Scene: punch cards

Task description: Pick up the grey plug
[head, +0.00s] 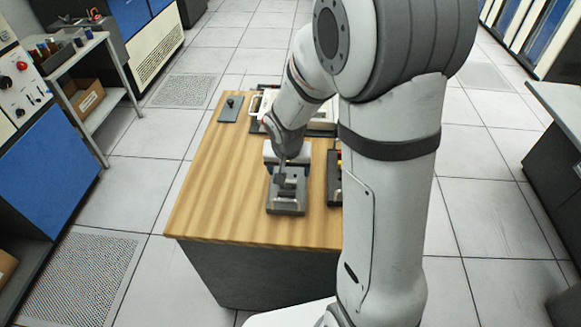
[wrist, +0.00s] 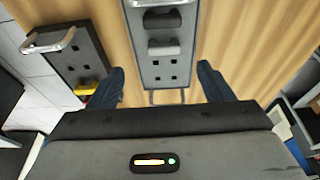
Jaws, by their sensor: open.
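A grey panel (wrist: 168,72) with square sockets lies on the wooden desktop. Two raised grey pieces sit on it: a darker, rounded one (wrist: 163,18) farther up and a squarer one (wrist: 164,47) nearer the sockets. I cannot tell for sure which is the grey plug. My gripper (wrist: 162,80) is open and empty, its dark fingers spread to either side of the panel's lower part, below both pieces in the wrist view. In the head view my gripper is over the panel (head: 287,208), and the arm hides part of it.
A black panel (wrist: 72,62) with a metal handle (wrist: 48,42) and a yellow item (wrist: 85,90) lies beside the grey one. A small dark plate with a knob (head: 231,108) is at the desk's far left. The desktop's left side (head: 215,180) is clear.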

